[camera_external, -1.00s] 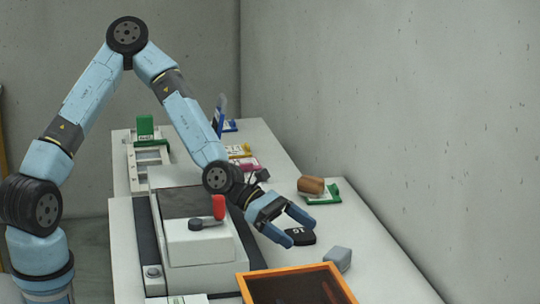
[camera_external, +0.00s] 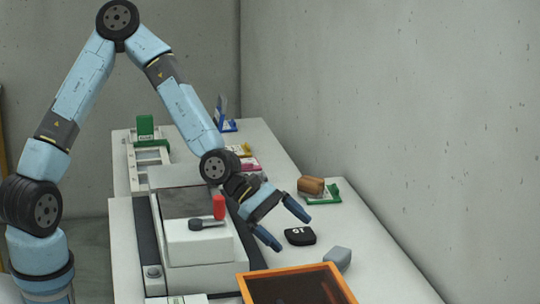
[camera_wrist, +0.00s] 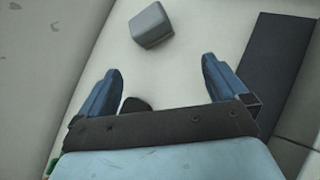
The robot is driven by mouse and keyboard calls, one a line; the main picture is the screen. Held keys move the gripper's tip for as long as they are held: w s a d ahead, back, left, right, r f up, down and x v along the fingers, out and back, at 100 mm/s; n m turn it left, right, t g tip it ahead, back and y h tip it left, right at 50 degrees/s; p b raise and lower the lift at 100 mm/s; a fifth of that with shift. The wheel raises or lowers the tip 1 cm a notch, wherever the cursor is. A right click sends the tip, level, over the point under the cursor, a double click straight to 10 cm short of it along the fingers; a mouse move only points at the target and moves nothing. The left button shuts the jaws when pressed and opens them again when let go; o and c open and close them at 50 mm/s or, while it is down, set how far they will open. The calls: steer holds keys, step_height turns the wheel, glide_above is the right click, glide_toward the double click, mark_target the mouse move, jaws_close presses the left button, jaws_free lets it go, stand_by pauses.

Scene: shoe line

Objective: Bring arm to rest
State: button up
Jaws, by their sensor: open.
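My gripper (camera_external: 292,228) is open and empty, its two blue fingers spread above the white table. Just right of the fingertips a black rounded piece with white marking (camera_external: 300,236) lies on the table. In the wrist view my gripper (camera_wrist: 160,80) shows both fingers apart with nothing between them. The black piece (camera_wrist: 135,103) shows there partly hidden behind the gripper body. My arm rises from the left of the outside view, bends at the top and reaches down to the table.
A grey block (camera_external: 337,258) lies near an orange-rimmed tray (camera_external: 297,268). A brown block (camera_external: 311,185) rests by a green-and-white card (camera_external: 330,197). A machine with a red-handled lever (camera_external: 219,207) stands left of my gripper. A green block (camera_external: 145,126) is at the back. Table space right of my gripper is partly clear.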

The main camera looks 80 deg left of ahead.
steer(key=m, duration=0.1)
steer(key=s+r+m+y, duration=0.1)
steer(key=shift+a+m+g, duration=0.2)
steer(key=shift+m+g, duration=0.1)
steer(key=shift+g, duration=0.1)
steer(key=s+a+r+m+y, duration=0.2)
steer(key=s+r+m, duration=0.4)
steer(key=s, duration=0.6)
steer(key=s+a+r+m+g+y, duration=0.1)
steer(key=s+a+r+m, duration=0.4)
steer(key=s, duration=0.7)
steer(key=s+a+r+m+g+y, duration=0.1)
steer(key=s+a+r+m+y, duration=0.2)
steer(key=s+r+m, duration=0.6)
step_height(320, 180, up, 3)
steer(key=s+a, duration=0.1)
steer(key=s, duration=0.1)
steer(key=shift+s+f+y, duration=0.15)
steer(key=shift+s+y, duration=0.25)
